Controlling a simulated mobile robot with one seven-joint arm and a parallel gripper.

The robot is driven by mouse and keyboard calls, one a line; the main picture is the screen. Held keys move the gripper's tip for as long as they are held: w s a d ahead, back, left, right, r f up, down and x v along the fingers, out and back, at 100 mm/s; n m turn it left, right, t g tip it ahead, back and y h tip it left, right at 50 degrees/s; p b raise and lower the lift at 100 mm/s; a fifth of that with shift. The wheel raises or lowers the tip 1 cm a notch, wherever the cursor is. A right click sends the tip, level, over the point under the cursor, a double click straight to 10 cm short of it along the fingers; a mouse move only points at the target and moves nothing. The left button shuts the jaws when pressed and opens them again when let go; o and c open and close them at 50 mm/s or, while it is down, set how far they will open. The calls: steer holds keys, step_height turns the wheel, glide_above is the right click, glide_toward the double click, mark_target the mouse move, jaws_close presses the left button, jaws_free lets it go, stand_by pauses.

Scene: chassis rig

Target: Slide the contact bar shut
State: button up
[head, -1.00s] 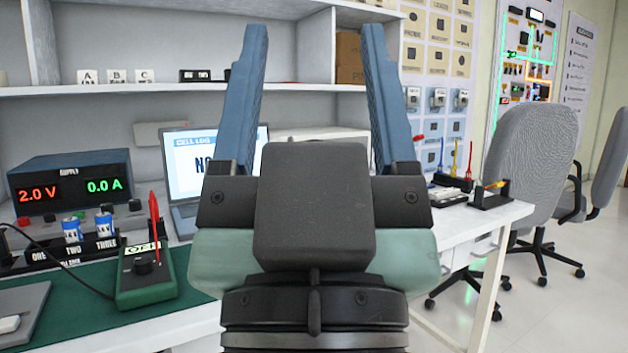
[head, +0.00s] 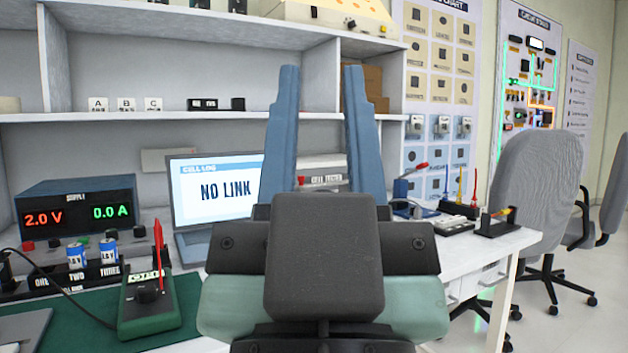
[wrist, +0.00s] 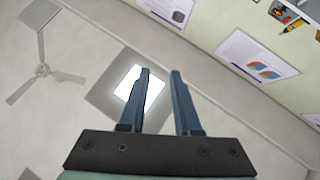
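My gripper (head: 321,70) is raised and points upward in the middle of the head view. Its two blue fingers are apart with nothing between them. The wrist view also shows the gripper (wrist: 159,73) empty against the ceiling. I cannot make out a contact bar for certain. A low box labelled as a cell tester (head: 322,181) stands behind the fingers on the bench and is partly hidden by them. A black cell rack (head: 62,283) marked ONE, TWO and THREE stands at the left, away from my gripper. Two blue and white cells (head: 77,256) are in it.
A laptop (head: 213,192) reading NO LINK stands behind and left of my gripper. The supply box (head: 76,203) and a green meter (head: 148,308) with a red probe are at left. Shelves (head: 170,117) run above the bench. Small tools and chairs (head: 535,170) are at right.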

step_height(320, 180, up, 4)
steer(key=p, duration=0.3)
steer(key=shift+r, duration=0.15)
jaws_close()
step_height(320, 180, up, 42)
steer(key=p, duration=4.2)
steer(key=shift+f, duration=0.2)
